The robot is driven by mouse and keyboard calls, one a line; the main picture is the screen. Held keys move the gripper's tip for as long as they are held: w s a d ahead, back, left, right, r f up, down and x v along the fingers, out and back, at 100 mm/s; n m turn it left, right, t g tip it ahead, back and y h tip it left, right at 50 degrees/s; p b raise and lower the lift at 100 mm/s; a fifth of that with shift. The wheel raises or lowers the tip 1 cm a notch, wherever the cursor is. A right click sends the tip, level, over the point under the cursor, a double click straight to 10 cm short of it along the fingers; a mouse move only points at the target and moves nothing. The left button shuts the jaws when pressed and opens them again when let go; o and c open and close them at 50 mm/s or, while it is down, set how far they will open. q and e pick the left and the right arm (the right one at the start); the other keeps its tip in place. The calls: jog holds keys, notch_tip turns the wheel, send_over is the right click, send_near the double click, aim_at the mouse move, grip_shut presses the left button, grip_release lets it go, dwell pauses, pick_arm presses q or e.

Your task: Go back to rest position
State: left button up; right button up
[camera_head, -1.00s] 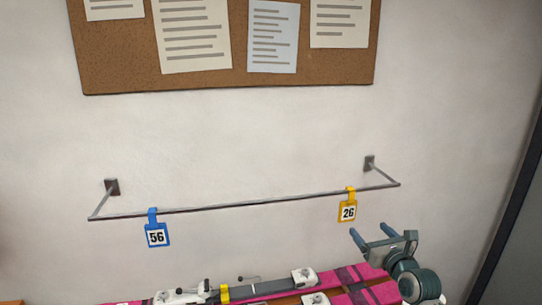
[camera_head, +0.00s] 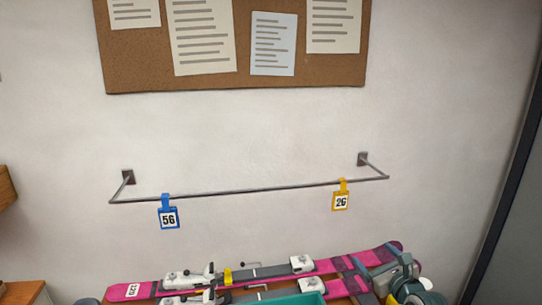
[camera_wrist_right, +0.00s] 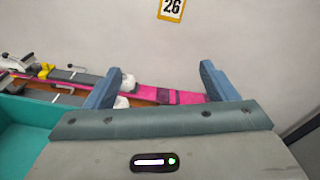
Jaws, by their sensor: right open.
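My right gripper (camera_head: 376,263) is at the lower right of the head view, in front of the pink ski's right end. In the right wrist view its two blue fingers (camera_wrist_right: 157,82) stand wide apart with nothing between them. A blue tag marked 56 (camera_head: 168,217) and a yellow tag marked 26 (camera_head: 341,201) hang on a metal wall rail (camera_head: 250,190). The yellow tag also shows at the top of the right wrist view (camera_wrist_right: 171,8). The gripper is apart from both tags. My left gripper is not in view.
Pink skis (camera_head: 130,291) with bindings lie along the bench below the rail. A teal bin (camera_head: 300,299) stands in front of them and shows at the left of the wrist view (camera_wrist_right: 20,145). A cork board (camera_head: 240,82) hangs above; the wall between is clear.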

jog(key=s+a+f+n+g+h, duration=0.2)
jog(key=s+f+n+g, duration=0.4)
jog(key=s+f+n, duration=1.1)
jog(key=s+d+f+n+g+h, duration=0.15)
jog(key=s+n+g, duration=0.45)
jog(key=s+n, duration=1.35)
jog(key=s+d+f+m+g+b, duration=0.1)
jog(key=s+f+m+b, duration=0.2)
jog(key=f, duration=1.6)
jog(key=s+d+f+m+g+b, duration=0.1)
jog(key=s+d+f+m+b, duration=0.15)
jog(key=f, duration=1.55)
pick_arm(q)
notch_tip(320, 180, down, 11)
jog(key=b, duration=0.6)
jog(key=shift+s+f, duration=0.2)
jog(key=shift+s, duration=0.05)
pick_arm(e)
jog(key=s+f, duration=0.9)
jog(key=f, duration=0.3)
jog(key=s+f+g, duration=0.1)
jog(key=s+f, duration=0.9)
jog(key=f, duration=0.2)
jog(key=shift+d+f+h, duration=0.15)
jog(key=shift+f+h, duration=0.1)
jog(key=shift+h, duration=0.1)
